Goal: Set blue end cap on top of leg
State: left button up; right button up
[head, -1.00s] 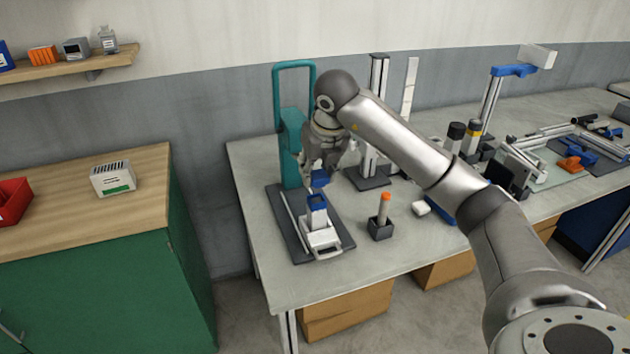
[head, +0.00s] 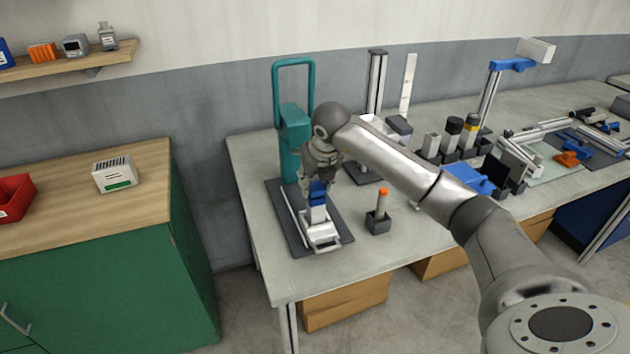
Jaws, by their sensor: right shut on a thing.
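My right gripper (head: 318,178) points down in front of the teal press and is shut on the blue end cap (head: 317,192). The cap is at the top of the short upright leg (head: 317,213), which stands in the white holder (head: 322,239) on the dark base plate. The cap appears to meet the leg's top; whether it is fully seated cannot be told at this size. The fingers hide the upper part of the cap. My left gripper is not in view.
The teal press frame (head: 292,130) stands close behind the gripper. A dark block with an orange-topped stick (head: 379,222) is to the right. Blue, black and silver parts crowd the table further right. The table's front left corner is clear.

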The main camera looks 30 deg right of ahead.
jog(key=o, duration=0.8)
jog(key=shift+f, duration=0.1)
jog(key=shift+r, duration=0.35)
jog(key=b+v, duration=0.1)
jog(key=v, duration=1)
jog(key=shift+s+r+b, duration=0.3)
jog(key=shift+b, duration=0.05)
